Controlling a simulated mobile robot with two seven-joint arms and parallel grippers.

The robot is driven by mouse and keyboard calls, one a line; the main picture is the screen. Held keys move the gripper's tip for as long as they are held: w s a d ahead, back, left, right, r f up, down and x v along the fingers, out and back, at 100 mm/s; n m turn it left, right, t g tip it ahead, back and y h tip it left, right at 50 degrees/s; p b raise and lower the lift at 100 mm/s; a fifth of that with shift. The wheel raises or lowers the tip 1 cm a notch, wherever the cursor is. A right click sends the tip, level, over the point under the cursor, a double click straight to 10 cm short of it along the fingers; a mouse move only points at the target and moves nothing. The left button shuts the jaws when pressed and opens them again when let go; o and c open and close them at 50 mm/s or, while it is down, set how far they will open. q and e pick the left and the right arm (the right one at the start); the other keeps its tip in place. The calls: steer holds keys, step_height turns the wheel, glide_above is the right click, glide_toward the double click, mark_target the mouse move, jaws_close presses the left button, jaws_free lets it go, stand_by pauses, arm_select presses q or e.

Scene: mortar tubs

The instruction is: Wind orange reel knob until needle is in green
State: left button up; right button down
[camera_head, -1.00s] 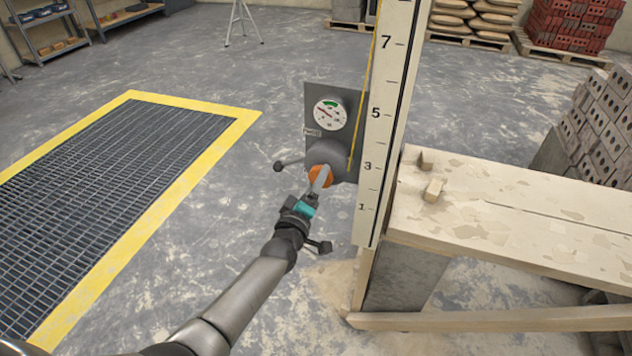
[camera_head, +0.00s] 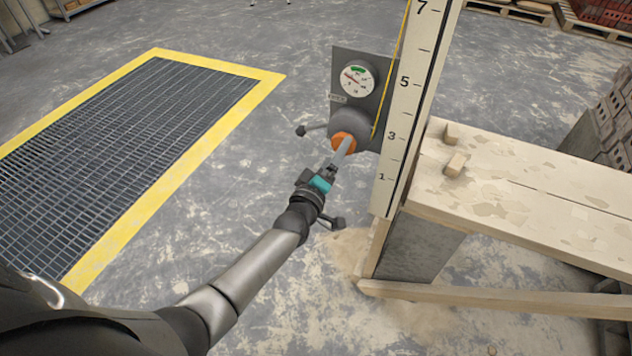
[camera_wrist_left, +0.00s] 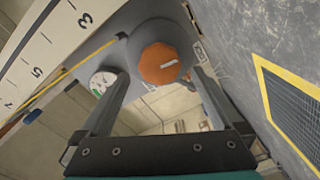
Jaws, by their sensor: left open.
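The orange reel knob (camera_head: 342,142) sits on the front of a grey reel drum (camera_head: 350,122), below a round white gauge (camera_head: 357,81) on a grey panel. The gauge has a green arc at its top; its thin red needle appears to point up-left, outside the green, though it is small. My left gripper (camera_head: 346,152) is at the knob, open. In the left wrist view the knob (camera_wrist_left: 160,62) lies ahead, between the lines of the two spread fingers (camera_wrist_left: 158,78). I cannot tell whether they touch it. A white mark shows on the knob face. My right gripper is out of view.
A white numbered scale board (camera_head: 414,110) stands just right of the panel, with a yellow line (camera_head: 391,75) beside it. A wooden bench (camera_head: 520,200) is at right with small blocks on it. A yellow-edged floor grate (camera_head: 130,130) lies left. A ball-ended rod (camera_head: 301,130) sticks out left of the drum.

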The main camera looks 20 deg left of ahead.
arm_select(q)
steer(key=s+p, duration=0.3)
steer(key=s, duration=0.9)
steer(key=shift+s+a, duration=0.2)
steer(key=shift+s, duration=0.15)
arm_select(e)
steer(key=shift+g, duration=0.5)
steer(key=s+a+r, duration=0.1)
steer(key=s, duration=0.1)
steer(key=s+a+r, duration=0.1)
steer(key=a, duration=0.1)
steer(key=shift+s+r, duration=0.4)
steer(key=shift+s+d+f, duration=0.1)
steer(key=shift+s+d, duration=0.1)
